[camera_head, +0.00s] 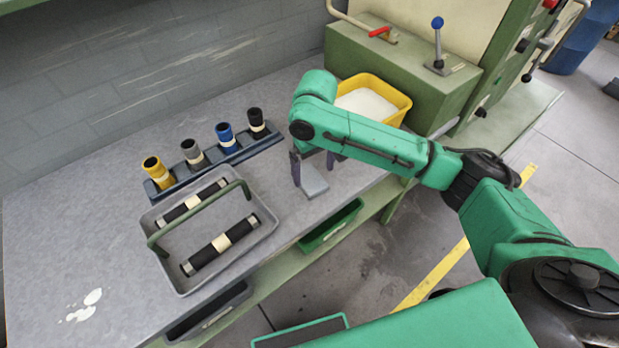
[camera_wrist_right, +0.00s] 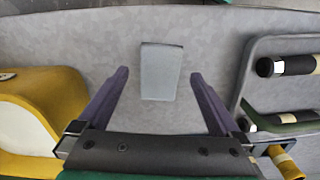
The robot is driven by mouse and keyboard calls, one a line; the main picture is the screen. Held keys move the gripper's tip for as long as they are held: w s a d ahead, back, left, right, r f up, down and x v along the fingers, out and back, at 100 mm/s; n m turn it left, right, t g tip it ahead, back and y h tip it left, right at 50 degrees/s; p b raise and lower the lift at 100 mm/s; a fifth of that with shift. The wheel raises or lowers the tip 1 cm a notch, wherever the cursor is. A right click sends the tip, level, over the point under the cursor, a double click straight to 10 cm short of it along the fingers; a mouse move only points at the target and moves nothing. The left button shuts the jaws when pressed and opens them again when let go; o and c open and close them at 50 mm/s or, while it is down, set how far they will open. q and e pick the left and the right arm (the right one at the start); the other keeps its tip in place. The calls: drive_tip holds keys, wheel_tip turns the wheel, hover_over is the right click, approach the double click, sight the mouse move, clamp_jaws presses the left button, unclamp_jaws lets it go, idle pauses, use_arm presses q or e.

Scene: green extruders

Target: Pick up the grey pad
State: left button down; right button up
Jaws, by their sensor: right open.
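The grey pad (camera_head: 313,184) is a small flat block lying on the grey workbench near its front edge. In the right wrist view the pad (camera_wrist_right: 161,71) lies on the bare bench, a little beyond the fingertips and roughly midway between them. My right gripper (camera_head: 312,168) is open, with its two dark purple fingers pointing down beside the pad. In the right wrist view the open gripper (camera_wrist_right: 158,76) has nothing between its fingers. My left gripper is not in view.
A grey tray (camera_head: 262,232) with a green handle holds two black cylinders, left of the pad. A dark rack (camera_head: 262,143) with several coloured cylinders stands behind it. A yellow bin (camera_head: 401,98) of white material stands behind my right arm. The bench's left end (camera_head: 50,240) is mostly clear.

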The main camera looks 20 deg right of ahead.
wheel_tip(320, 180, down, 4)
drive_tip(key=shift+f+p, duration=0.25)
drive_tip(key=shift+p, duration=0.15)
drive_tip(key=shift+f, duration=0.15)
drive_tip(key=shift+c, duration=0.9)
drive_tip(key=c, duration=1.1)
wheel_tip(320, 180, up, 11)
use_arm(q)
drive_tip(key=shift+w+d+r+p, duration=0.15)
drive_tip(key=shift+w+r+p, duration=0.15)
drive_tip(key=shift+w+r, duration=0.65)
use_arm(e)
wheel_tip(320, 180, up, 9)
hover_over(313, 183)
